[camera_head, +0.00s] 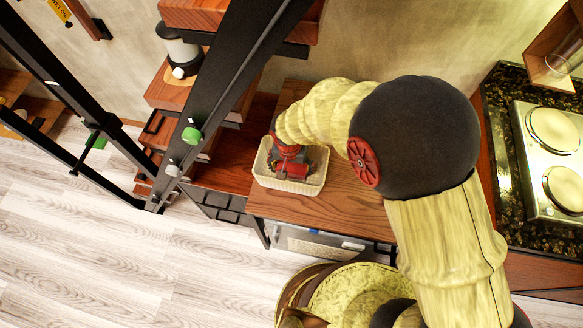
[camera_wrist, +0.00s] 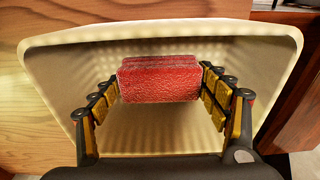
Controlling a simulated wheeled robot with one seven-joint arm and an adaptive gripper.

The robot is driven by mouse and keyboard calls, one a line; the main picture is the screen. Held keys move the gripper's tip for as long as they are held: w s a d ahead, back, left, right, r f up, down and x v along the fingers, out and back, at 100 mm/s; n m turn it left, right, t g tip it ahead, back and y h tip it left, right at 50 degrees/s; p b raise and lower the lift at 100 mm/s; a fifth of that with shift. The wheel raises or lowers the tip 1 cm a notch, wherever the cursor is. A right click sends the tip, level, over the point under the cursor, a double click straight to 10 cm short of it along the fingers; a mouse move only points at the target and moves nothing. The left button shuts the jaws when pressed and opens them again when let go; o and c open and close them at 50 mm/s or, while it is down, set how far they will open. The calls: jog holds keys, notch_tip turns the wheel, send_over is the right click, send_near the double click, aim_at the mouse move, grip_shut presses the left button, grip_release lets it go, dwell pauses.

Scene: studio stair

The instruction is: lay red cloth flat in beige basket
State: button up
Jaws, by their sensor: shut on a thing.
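The beige basket (camera_head: 290,186) stands on the wooden tabletop, and its inside fills most of the wrist view (camera_wrist: 75,60). The red cloth (camera_wrist: 160,80) looks like a thick folded block with layered edges along its top. My gripper (camera_wrist: 160,88) is shut on the cloth, with one finger at each of its short ends. Cloth and fingers are inside the basket's outline. I cannot tell whether the cloth touches the basket floor. In the head view my gripper (camera_head: 290,165) reaches down into the basket and hides part of it.
Bare wooden tabletop (camera_head: 340,205) lies right of and in front of the basket. Black stair rails and wooden steps (camera_head: 170,92) rise close on the left. A cooktop (camera_head: 550,155) on a dark counter is at the right.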

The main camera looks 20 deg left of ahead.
aim_at(291, 171)
jog(key=shift+f, duration=0.3)
jog(key=shift+f, duration=0.15)
jog(key=o, duration=1.2)
jog(key=shift+c, duration=0.2)
notch_tip(291, 171, up, 12)
jog(key=s+p, duration=0.1)
jog(key=p, duration=0.2)
jog(key=shift+s, duration=0.2)
jog(key=shift+d, duration=0.1)
